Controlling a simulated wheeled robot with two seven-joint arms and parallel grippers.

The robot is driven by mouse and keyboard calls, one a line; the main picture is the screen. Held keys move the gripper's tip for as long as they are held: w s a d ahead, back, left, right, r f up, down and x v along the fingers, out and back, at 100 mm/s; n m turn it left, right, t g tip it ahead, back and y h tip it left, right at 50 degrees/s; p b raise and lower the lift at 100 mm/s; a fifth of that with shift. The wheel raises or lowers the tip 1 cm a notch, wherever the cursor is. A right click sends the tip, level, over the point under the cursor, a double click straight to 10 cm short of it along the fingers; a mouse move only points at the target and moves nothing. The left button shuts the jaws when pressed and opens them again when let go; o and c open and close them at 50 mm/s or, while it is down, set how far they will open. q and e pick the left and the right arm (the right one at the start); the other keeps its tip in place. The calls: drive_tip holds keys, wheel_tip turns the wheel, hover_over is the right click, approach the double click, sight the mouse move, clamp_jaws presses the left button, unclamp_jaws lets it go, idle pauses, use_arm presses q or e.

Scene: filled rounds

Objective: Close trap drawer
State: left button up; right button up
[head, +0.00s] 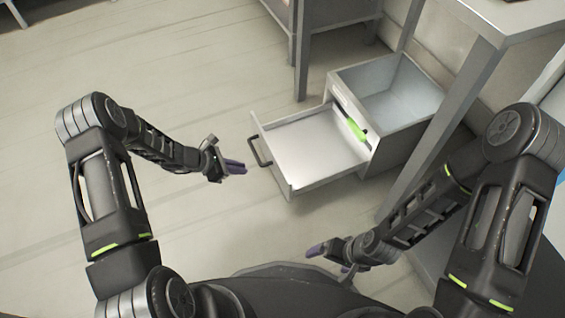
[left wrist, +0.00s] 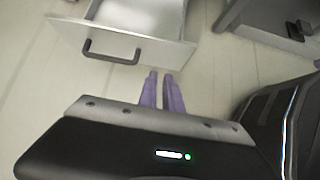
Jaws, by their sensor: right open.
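The trap drawer (head: 310,145) is a white, shallow drawer pulled far out of a small grey cabinet (head: 408,140) on the floor. Its inside looks empty. Its front panel carries a black bar handle (head: 260,152), which faces left in the head view. The handle also shows in the left wrist view (left wrist: 112,55). My left gripper (head: 240,167) is just left of the drawer front, apart from it, with its purple fingers together and empty. My right gripper (head: 332,258) is open and empty, below the drawer in the head view.
A bright green item (head: 356,130) is at the cabinet's edge above the drawer opening. The cabinet's top is an open bin. A grey table leg (head: 440,130) stands right of the cabinet, and another piece of furniture (head: 335,25) stands behind. The floor at left is clear.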

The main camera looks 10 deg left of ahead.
use_arm(q)
drive_tip(key=shift+s+d+r, duration=0.15)
drive_tip(key=shift+s+d, duration=0.05)
clamp_jaws()
drive_tip(key=b, duration=0.4)
approach(280, 170)
drive_tip(key=x, duration=0.5)
drive_tip(key=shift+a+f, duration=0.1)
drive_tip(key=shift+f, duration=0.35)
drive_tip(key=shift+w+d, duration=0.2)
drive_tip(key=shift+d+r, duration=0.1)
drive_tip(key=shift+d, duration=0.05)
